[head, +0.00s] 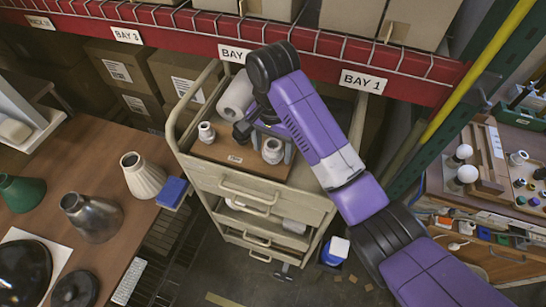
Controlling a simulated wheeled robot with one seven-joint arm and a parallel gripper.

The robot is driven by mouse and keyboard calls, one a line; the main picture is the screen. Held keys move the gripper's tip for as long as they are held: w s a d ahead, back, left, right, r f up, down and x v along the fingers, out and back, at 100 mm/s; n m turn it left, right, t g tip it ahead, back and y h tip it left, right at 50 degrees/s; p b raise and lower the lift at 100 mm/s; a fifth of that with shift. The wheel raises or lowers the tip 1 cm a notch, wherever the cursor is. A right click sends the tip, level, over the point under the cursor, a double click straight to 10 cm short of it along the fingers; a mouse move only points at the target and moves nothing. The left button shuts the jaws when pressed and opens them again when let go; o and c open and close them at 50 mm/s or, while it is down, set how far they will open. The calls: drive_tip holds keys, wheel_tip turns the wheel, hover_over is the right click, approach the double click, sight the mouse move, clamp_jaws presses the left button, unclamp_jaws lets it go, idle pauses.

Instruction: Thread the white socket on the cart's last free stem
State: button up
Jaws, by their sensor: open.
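The beige cart (262,187) stands in the middle of the head view with a brown wooden board (228,153) on its top. One white socket (207,132) stands upright at the left of the board. Another white socket (273,150) stands upright at the board's right, right by my gripper. My gripper (265,140) is over the board, open, and partly hidden by my own wrist. I cannot tell whether its fingers touch the near socket. Any stem beneath the sockets or behind my gripper is hidden.
A white roll (236,97) lies at the cart's back. A red shelf beam (300,42) with bay labels runs behind it. A wooden table (95,160) with several lampshades is at left. A bench (480,185) with bulbs and small parts is at right, past a green post.

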drive_tip(key=n, duration=0.3)
drive_tip(key=shift+n, duration=0.4)
drive_tip(key=n, duration=0.4)
clamp_jaws()
drive_tip(key=m, duration=0.3)
drive_tip(key=shift+m, duration=1.8)
